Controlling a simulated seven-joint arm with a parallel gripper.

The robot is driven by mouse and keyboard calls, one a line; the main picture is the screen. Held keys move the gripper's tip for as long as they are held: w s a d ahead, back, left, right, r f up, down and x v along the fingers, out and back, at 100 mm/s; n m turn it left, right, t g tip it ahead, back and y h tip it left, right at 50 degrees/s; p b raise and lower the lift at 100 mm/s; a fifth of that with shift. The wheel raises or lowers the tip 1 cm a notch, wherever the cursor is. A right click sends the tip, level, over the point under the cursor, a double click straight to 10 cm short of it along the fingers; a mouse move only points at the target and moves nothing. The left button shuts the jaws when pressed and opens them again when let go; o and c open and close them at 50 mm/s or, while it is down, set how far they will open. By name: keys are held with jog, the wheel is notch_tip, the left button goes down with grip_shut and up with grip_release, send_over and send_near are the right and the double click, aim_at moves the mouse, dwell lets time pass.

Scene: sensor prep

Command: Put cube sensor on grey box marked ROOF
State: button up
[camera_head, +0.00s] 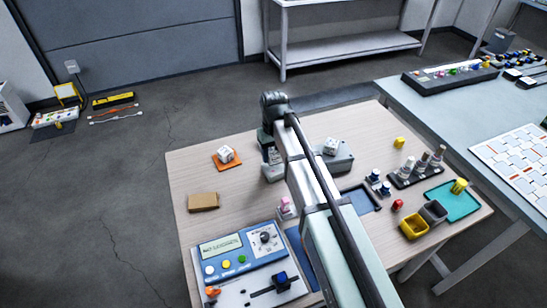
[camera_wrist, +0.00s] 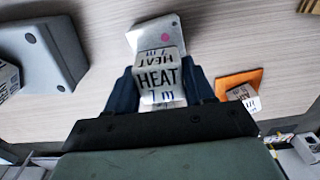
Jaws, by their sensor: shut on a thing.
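My gripper (camera_wrist: 160,92) is shut on a white cube sensor (camera_wrist: 160,80) with HEAT printed on its faces. In the head view my gripper (camera_head: 271,158) is over the table between the orange mat and a grey box; my arm partly hides it. A pale grey piece with a pink dot (camera_wrist: 164,37) shows just beyond the held cube; I cannot tell whether they touch. A grey box (camera_wrist: 62,45) with another white cube (camera_wrist: 7,80) on it lies to the left in the wrist view, and on the right in the head view (camera_head: 345,161). No ROOF marking is legible.
An orange mat (camera_head: 236,162) carries another white cube (camera_head: 225,153). A brown block (camera_head: 203,201) and a blue control panel (camera_head: 240,252) lie nearer. Yellow (camera_head: 414,226) and grey bins (camera_head: 433,211) stand at right. Table around the mat is clear.

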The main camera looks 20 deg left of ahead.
aim_at(274, 152)
jog(key=shift+f, duration=1.05)
jog(key=shift+f, duration=0.15)
jog(key=o, duration=1)
jog(key=shift+o, duration=0.2)
notch_tip(274, 152, up, 12)
jog(key=shift+r, duration=0.2)
